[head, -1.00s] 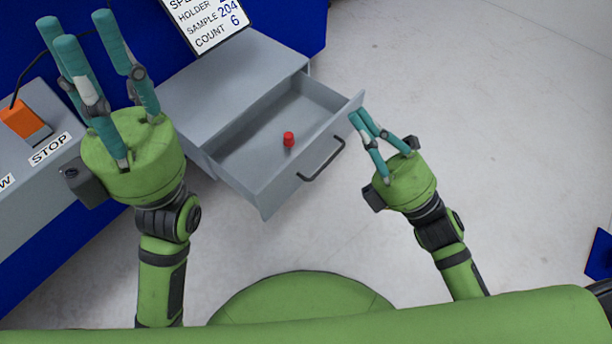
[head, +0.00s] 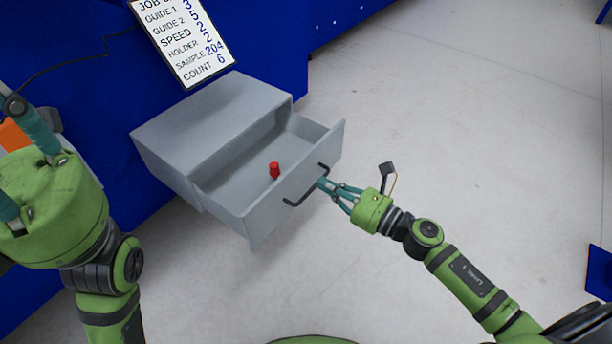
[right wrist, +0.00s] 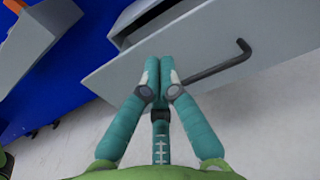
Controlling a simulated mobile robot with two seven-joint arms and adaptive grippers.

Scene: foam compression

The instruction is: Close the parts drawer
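The grey parts drawer (head: 292,190) is pulled out of its grey cabinet (head: 212,118), with a dark bar handle (head: 306,185) on its front. A small red part (head: 274,170) stands inside on the drawer floor. My left gripper (head: 32,165) is at the left edge, partly cut off.
A sign with printed text and numbers (head: 184,38) stands behind the cabinet. A blue panel (head: 80,70) is behind. An orange object (head: 14,136) is partly hidden by my left gripper. The pale floor (head: 450,110) right of the drawer is clear.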

